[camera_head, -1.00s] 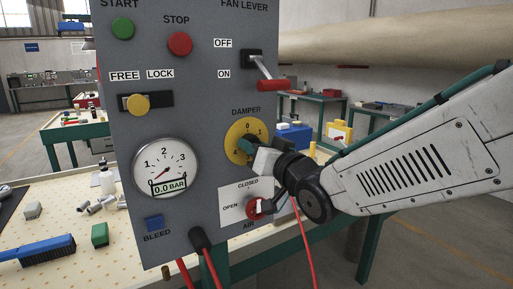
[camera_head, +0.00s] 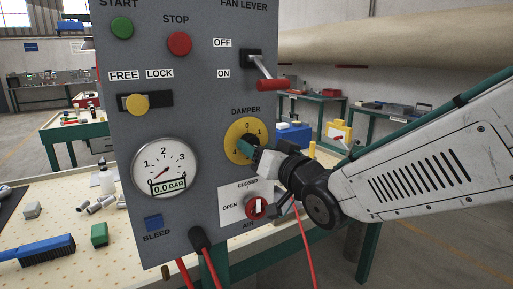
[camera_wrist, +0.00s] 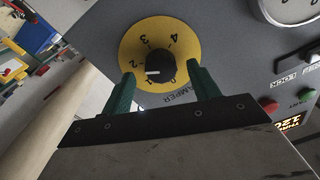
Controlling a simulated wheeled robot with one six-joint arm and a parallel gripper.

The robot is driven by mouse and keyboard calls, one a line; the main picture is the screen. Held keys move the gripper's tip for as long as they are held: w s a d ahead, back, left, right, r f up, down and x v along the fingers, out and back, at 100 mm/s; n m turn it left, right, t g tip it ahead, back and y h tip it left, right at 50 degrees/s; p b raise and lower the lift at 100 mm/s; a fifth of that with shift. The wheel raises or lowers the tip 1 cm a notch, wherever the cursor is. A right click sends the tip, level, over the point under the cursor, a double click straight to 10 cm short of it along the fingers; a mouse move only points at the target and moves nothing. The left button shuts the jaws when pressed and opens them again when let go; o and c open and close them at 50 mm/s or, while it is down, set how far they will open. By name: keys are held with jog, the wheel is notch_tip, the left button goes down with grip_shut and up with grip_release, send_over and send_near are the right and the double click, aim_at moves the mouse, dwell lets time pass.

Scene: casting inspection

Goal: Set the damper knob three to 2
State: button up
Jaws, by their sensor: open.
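The damper dial (camera_head: 232,133) is a yellow disc on the grey panel, and it also shows upside down in the wrist view (camera_wrist: 130,48). Its black knob (camera_wrist: 168,66) has a white pointer mark that points left in the wrist view, between the 1 and the 2. My gripper (camera_wrist: 162,74) is open, with one green finger on each side of the knob and gaps between. In the head view my gripper (camera_head: 247,149) is in front of the dial and hides the knob and the dial's lower right part.
The grey panel (camera_head: 200,110) also carries the fan lever (camera_head: 268,85) above the dial and the red air valve (camera_head: 257,206) just below my wrist. A gauge (camera_head: 165,168) reads 0.0 bar. A red hose (camera_head: 303,235) hangs below.

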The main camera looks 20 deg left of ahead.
jog(key=v, duration=0.6)
jog(key=shift+s+d, duration=0.1)
